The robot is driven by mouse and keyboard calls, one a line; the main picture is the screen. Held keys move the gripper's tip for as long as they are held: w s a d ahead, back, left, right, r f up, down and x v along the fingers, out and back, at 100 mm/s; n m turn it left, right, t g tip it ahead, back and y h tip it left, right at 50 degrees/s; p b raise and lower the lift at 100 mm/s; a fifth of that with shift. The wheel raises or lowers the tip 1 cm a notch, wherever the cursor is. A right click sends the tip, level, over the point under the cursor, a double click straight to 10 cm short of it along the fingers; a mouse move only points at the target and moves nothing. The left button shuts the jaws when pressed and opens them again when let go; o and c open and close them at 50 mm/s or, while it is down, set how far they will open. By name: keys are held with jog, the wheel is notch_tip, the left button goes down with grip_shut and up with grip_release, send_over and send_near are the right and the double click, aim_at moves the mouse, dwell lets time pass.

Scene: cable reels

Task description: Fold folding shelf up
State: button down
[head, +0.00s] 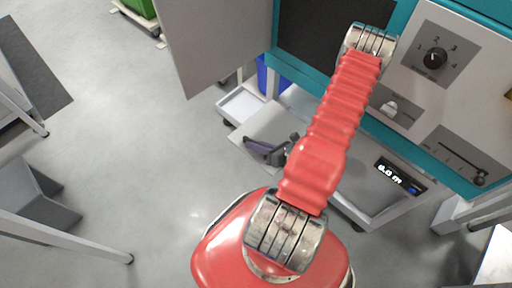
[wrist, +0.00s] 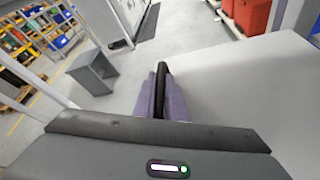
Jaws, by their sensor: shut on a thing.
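The folding shelf (head: 262,122) is a plain light grey panel low on the front of the teal and grey machine in the head view. It looks about level, partly hidden behind my red arm. In the wrist view its broad grey face (wrist: 245,85) fills the right side. My gripper (head: 262,152) is at the shelf's near left edge, with purple fingers. In the wrist view the fingers (wrist: 162,92) close around a narrow black piece beside the shelf. Whether that piece belongs to the shelf cannot be told.
A grey cabinet door (head: 215,40) stands open at upper left. The machine carries a rotary knob (head: 437,58), a slider (head: 480,178) and a display (head: 400,177). A grey angular block (head: 38,195) stands at left. Open floor (head: 130,130) lies between.

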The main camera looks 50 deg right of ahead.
jog(key=shift+d+r, duration=0.1)
jog(key=shift+r, duration=0.2)
jog(key=c, duration=1.8)
grip_release()
jog(key=shift+v, duration=6.85)
jog(key=shift+f, duration=0.2)
